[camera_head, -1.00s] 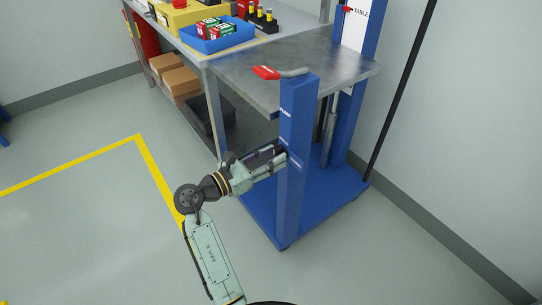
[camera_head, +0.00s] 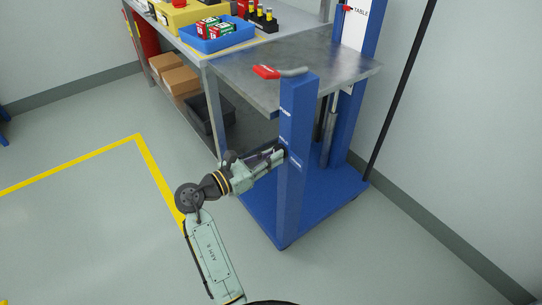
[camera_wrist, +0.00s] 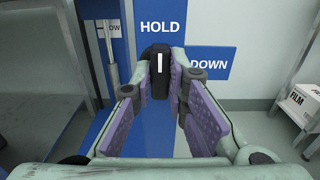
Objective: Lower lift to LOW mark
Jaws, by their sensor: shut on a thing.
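The blue lift carries a grey metal platform (camera_head: 300,65), level with the workbench top beside it. A red pointer (camera_head: 346,8) sits by the TABLE label (camera_head: 361,12) on the rear mast. In the wrist view, a black selector knob (camera_wrist: 160,72) on the blue post has its white line upright, towards the HOLD label (camera_wrist: 160,27). A DOWN label (camera_wrist: 209,66) is to its right. My gripper (camera_wrist: 165,88) is shut on the knob, its purple pads on both sides. A partly hidden label reading "OW" (camera_wrist: 113,28) shows behind at upper left.
The workbench (camera_head: 207,60) at left holds a blue bin (camera_head: 218,38). A black pole (camera_head: 400,90) leans at right. The floor left of the lift is clear, with a yellow line (camera_head: 150,160).

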